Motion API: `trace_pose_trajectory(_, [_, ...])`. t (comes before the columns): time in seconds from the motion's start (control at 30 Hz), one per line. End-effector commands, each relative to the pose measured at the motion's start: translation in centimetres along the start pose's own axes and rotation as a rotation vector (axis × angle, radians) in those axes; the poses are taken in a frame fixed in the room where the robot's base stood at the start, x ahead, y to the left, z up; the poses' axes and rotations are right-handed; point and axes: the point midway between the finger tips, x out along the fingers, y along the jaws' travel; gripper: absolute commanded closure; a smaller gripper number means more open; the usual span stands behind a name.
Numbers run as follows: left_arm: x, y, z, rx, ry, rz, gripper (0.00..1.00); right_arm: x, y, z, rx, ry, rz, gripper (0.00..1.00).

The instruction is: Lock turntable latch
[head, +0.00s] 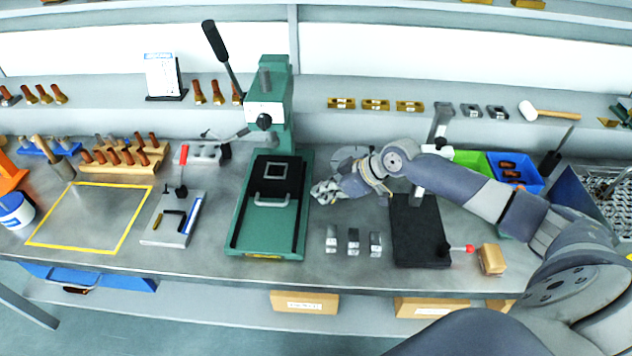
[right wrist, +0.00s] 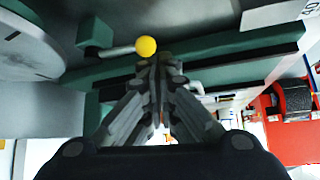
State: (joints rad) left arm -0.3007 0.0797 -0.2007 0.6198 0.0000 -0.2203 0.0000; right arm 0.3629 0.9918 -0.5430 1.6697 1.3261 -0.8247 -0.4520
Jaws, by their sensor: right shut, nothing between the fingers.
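In the right wrist view, the latch (right wrist: 120,50) is a short metal rod ending in a yellow ball knob (right wrist: 146,46), coming out of a dark green block. A round grey plate (right wrist: 28,42), likely the turntable, is at its left. My right gripper (right wrist: 160,62) is shut and empty, its fingertips close to the knob; I cannot tell whether they touch it. In the head view my right gripper (head: 318,193) is beside the right edge of the green press (head: 270,240). The round plate (head: 350,154) shows partly behind my arm, and the latch is hidden there. My left gripper is out of view.
Several small metal blocks (head: 353,241) stand in front of my right gripper. A black plate fixture (head: 415,225) with a red-tipped handle is to the right, near a wooden block (head: 491,259). The press's long lever (head: 222,55) rises at the back.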

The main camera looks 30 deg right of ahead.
Motion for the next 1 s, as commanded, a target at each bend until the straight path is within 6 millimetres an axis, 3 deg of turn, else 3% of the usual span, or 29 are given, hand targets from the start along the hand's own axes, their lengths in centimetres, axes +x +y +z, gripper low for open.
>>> trace_pose_trajectory(1.0, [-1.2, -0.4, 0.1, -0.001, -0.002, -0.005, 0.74, -0.8, -1.3, 0.7, 0.000, 0.001, 0.001, 1.00])
